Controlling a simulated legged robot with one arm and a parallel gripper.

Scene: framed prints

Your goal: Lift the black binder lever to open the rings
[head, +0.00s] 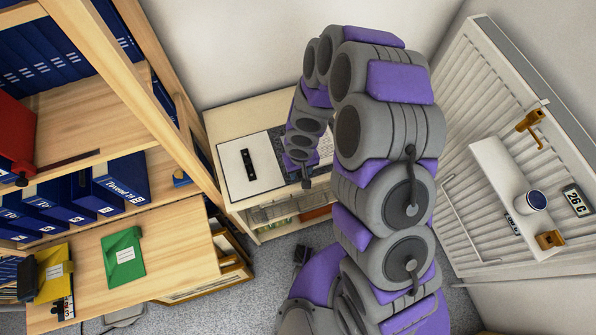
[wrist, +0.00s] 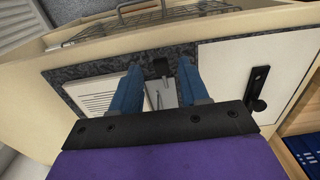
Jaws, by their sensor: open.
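An open binder lies on the pale cabinet top; its grey marbled inside (wrist: 205,52) shows in the wrist view and partly in the head view (head: 277,137). The black binder lever (wrist: 160,66) stands out between my fingertips in the wrist view. Metal ring parts (wrist: 157,97) show below it, between the fingers. My gripper (wrist: 160,70) is open, with one blue finger on each side of the lever. I cannot tell whether a finger touches it. In the head view my arm hides the lever and rings.
A printed sheet (wrist: 92,97) lies at the binder's left in the wrist view. A white panel with a black bar (head: 249,164) lies left of my arm in the head view. A wire basket (wrist: 150,20) sits beyond the cabinet edge. A wooden shelf (head: 160,245) stands left, a radiator (head: 465,120) right.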

